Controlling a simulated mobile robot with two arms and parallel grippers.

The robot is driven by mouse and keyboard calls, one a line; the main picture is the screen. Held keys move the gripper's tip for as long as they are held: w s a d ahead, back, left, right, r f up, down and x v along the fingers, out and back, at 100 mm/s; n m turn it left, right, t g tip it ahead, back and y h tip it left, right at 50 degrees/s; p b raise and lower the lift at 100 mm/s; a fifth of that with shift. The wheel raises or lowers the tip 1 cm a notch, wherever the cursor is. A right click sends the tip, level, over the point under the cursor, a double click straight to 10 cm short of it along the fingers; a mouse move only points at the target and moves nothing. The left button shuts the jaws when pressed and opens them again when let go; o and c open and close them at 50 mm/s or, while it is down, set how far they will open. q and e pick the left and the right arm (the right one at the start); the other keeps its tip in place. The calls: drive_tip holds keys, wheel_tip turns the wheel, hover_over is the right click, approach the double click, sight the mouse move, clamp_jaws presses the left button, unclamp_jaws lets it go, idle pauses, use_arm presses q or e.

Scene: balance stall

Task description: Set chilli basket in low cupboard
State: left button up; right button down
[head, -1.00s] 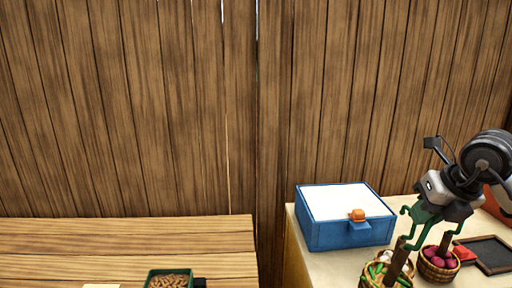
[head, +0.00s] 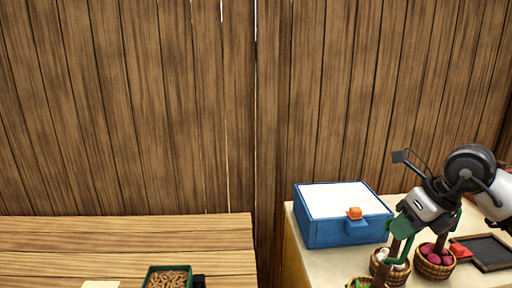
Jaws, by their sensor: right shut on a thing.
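The chilli basket (head: 362,284) shows at the bottom edge of the head view, mostly cut off, with green chillies in it. No low cupboard can be made out. My left gripper is not in view.
A garlic basket (head: 391,268) and a red onion basket (head: 434,262) stand close to the right gripper. A blue box (head: 345,232) with an orange catch sits behind on the counter (head: 295,240). A wooden table (head: 120,240) holds a green tray (head: 153,279).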

drive_tip(key=s+a+f+n+g+h, duration=0.1)
drive_tip(key=s+a+f+n+g, duration=0.3)
drive_tip(key=n, duration=0.7)
drive_tip(key=s+a+f+n+g+h, duration=0.1)
drive_tip(key=a+f+n+g, duration=0.4)
drive_tip(key=n, duration=0.5)
drive_tip(key=s+f+n+t+h, duration=0.1)
drive_tip(key=s+f+n+h, duration=0.3)
drive_tip(key=s+f+n, duration=0.5)
drive_tip(key=shift+a+f+n, duration=0.3)
drive_tip(key=shift+f+n, duration=0.5)
drive_tip(key=shift+n, duration=0.1)
drive_tip(key=shift+w, duration=0.1)
